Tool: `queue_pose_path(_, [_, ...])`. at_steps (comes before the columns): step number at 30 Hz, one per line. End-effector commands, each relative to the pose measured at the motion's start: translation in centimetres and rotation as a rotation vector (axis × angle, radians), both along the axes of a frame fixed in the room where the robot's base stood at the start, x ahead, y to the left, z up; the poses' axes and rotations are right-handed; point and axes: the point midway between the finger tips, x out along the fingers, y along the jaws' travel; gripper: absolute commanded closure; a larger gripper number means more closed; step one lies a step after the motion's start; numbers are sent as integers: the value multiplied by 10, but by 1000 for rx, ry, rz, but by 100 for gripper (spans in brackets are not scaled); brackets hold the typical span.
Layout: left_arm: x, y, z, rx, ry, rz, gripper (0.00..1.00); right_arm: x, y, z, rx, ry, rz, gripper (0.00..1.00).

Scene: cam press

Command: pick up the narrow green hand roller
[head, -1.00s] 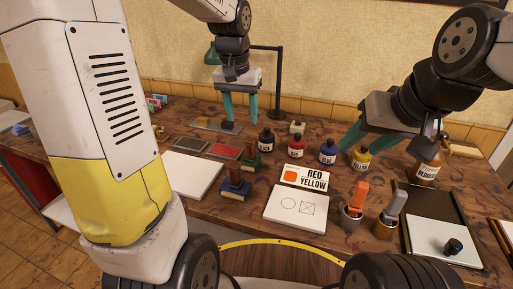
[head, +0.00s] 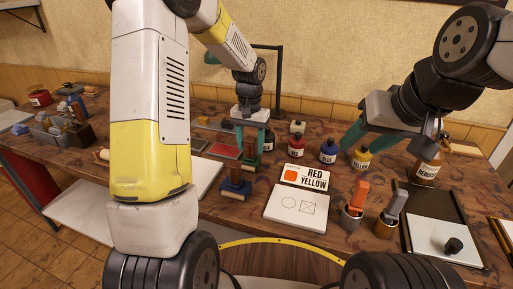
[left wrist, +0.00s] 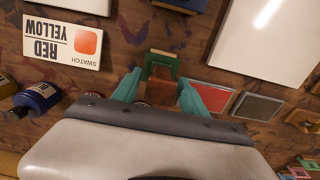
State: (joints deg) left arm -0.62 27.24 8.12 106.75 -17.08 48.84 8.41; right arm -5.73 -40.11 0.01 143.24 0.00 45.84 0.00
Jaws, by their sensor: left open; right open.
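The narrow green hand roller (head: 251,160) stands on the table in the middle of the head view, partly hidden by my left gripper. In the left wrist view, its green frame (left wrist: 163,57) and brown part lie at the fingertips. My left gripper (head: 250,148) is open, pointing down at the roller, with one teal finger on each side of it. It also shows in the left wrist view (left wrist: 159,92); I cannot tell whether the fingers touch the roller. My right gripper (head: 366,145) is open and empty above the ink bottles.
A "RED YELLOW" card (head: 305,177) and a white pad (head: 296,212) lie nearer.

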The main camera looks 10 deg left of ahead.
Motion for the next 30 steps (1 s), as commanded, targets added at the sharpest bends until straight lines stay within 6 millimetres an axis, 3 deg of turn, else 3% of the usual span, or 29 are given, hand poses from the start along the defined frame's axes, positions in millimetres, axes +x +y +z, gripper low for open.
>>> queue_pose_path(10, [0, 0, -9, 1, -1, 0, 51, 0, 0, 0, 0, 0, 0, 53])
queue_pose_path(18, [0, 0, -9, 0, -1, 0, 100, 0, 0, 0, 0, 0, 0, 53])
queue_pose_path(30, [1, 0, -2, -1, -4, 1, 100, 0, 0, 0, 0, 0, 0, 53])
